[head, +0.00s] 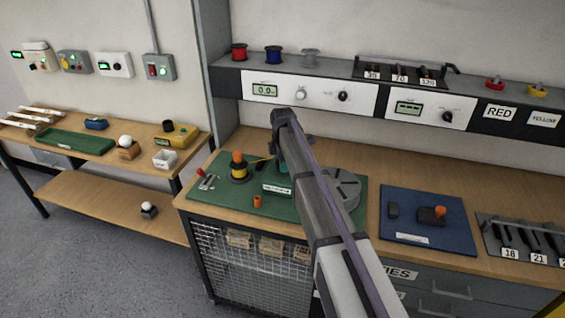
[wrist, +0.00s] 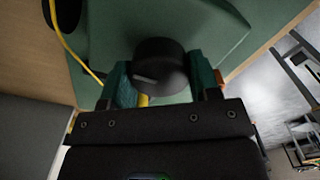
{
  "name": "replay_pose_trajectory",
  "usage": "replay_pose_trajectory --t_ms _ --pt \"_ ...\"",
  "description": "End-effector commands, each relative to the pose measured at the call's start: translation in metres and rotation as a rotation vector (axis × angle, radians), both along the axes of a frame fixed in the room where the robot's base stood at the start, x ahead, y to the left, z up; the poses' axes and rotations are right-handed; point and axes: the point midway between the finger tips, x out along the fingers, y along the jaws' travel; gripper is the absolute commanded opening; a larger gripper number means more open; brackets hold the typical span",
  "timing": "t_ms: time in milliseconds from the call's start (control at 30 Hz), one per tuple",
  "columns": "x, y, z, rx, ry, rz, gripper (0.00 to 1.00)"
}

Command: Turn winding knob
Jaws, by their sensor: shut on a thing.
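A round black knob (wrist: 158,66) stands on the green board in the wrist view. My gripper (wrist: 162,80) is shut on it, with a teal-padded finger on each side of the knob. In the head view my arm reaches down over the green winding board (head: 225,200). The knob cannot be made out there, and my gripper (head: 283,165) is mostly covered by the arm. A spool with an orange top (head: 238,166) and yellow wire stands left of the gripper. A yellow wire (wrist: 72,50) also runs along the left in the wrist view.
The green board also holds a red-handled switch (head: 204,178), a small orange piece (head: 257,201) and a grey round disc (head: 341,188). A blue mat (head: 425,235) lies to the right. A shelf with panels (head: 310,90) runs behind. A side table (head: 150,140) stands left.

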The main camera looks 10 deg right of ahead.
Motion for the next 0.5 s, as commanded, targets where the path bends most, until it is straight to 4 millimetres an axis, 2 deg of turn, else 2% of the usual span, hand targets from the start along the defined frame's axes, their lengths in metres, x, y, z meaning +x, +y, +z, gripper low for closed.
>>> replay_pose_trajectory --t_ms 267,500 --pt "0.0001 0.0000 -0.0001 0.000 0.000 -0.126 0.33" --pt "0.0003 -0.0001 -0.0002 0.000 0.000 -0.328 0.33"
